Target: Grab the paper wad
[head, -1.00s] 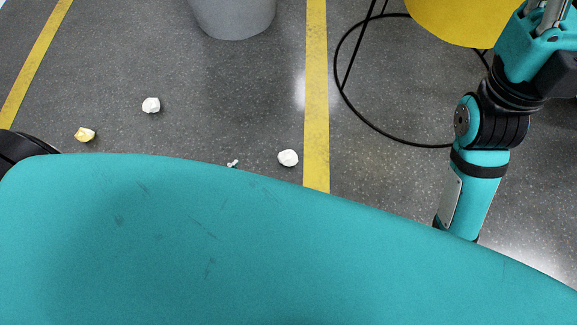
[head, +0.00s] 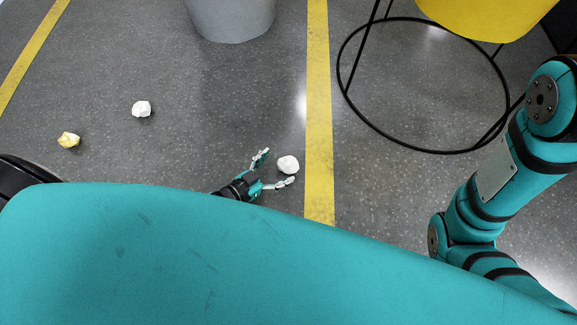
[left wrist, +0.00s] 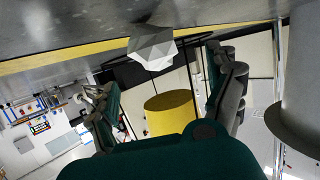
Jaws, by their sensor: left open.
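A white crumpled paper wad (head: 288,164) lies on the grey floor just left of the yellow line. My left gripper (head: 278,167) is open, low beside it past the edge of my teal body, with its two fingertips pointing at the wad and the wad at the mouth of the gap. In the left wrist view the faceted wad (left wrist: 152,47) shows ahead, between the spread dark-teal fingers of the gripper (left wrist: 154,72). I cannot tell whether a finger touches it. My right arm shows at the right of the head view, but its gripper is out of frame.
Another white wad (head: 142,109) and a yellowish wad (head: 68,140) lie farther left on the floor. A grey bin (head: 232,18) stands at the top. A yellow stool seat (head: 485,18) with a black ring base (head: 365,128) is at the upper right.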

